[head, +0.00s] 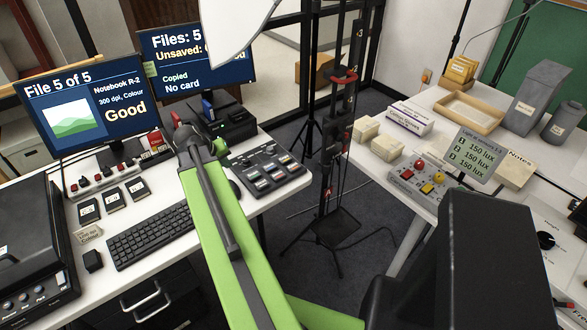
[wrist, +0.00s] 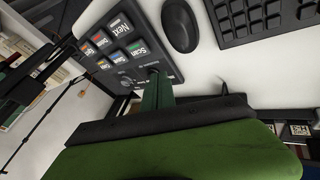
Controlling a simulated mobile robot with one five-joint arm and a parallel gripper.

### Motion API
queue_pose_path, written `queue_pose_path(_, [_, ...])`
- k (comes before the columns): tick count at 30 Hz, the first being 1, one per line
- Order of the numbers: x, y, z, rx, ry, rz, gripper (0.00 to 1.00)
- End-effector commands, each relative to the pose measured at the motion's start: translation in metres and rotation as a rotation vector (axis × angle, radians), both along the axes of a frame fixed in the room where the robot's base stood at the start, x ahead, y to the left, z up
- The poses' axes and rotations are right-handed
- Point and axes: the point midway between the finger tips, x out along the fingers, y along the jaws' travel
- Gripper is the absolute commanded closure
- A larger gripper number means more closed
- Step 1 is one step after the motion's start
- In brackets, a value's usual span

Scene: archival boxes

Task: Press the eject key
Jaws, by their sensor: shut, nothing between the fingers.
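A dark key panel (head: 268,170) with several coloured keys lies on the left desk, right of my arm. In the wrist view the key panel (wrist: 150,72) shows at the upper left, with labels such as "Next" and "Scan" on its keys. I cannot make out which key is eject. My gripper (head: 218,148) is at the far end of my green arm, just left of the panel. In the wrist view my gripper (wrist: 157,88) is shut and empty, its tip overlapping the panel's edge. I cannot tell whether it touches.
A black card unit (head: 235,122) with a blue card stands behind the gripper. A keyboard (head: 150,236) and a mouse (wrist: 180,25) lie nearby. Two monitors (head: 85,105) stand at the back; one reads "No card". A second table (head: 410,140) stands right.

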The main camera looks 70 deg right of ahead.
Motion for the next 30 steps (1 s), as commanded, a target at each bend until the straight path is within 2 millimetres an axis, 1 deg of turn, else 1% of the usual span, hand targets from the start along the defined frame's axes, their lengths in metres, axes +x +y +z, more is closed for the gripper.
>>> queue_pose_path(1, [-0.025, -0.029, 0.002, -0.033, 0.001, -0.052, 1.0])
queue_pose_path(2, [-0.04, -0.045, 0.004, -0.054, 0.002, -0.08, 1.0])
queue_pose_path(3, [-0.059, -0.064, 0.007, -0.08, 0.005, -0.116, 1.0])
queue_pose_path(5, [-0.089, -0.089, 0.012, -0.117, 0.01, -0.164, 1.0])
queue_pose_path(6, [-0.106, -0.104, 0.014, -0.14, 0.013, -0.193, 1.0])
queue_pose_path(9, [-0.145, -0.132, 0.021, -0.187, 0.023, -0.25, 1.0])
queue_pose_path(12, [-0.171, -0.148, 0.025, -0.216, 0.03, -0.287, 1.0])
queue_pose_path(15, [-0.183, -0.156, 0.027, -0.231, 0.034, -0.303, 1.0])
queue_pose_path(17, [-0.186, -0.157, 0.028, -0.233, 0.035, -0.306, 1.0])
queue_pose_path(26, [-0.186, -0.157, 0.027, -0.232, 0.035, -0.305, 1.0])
queue_pose_path(30, [-0.186, -0.156, 0.021, -0.232, 0.035, -0.305, 1.0])
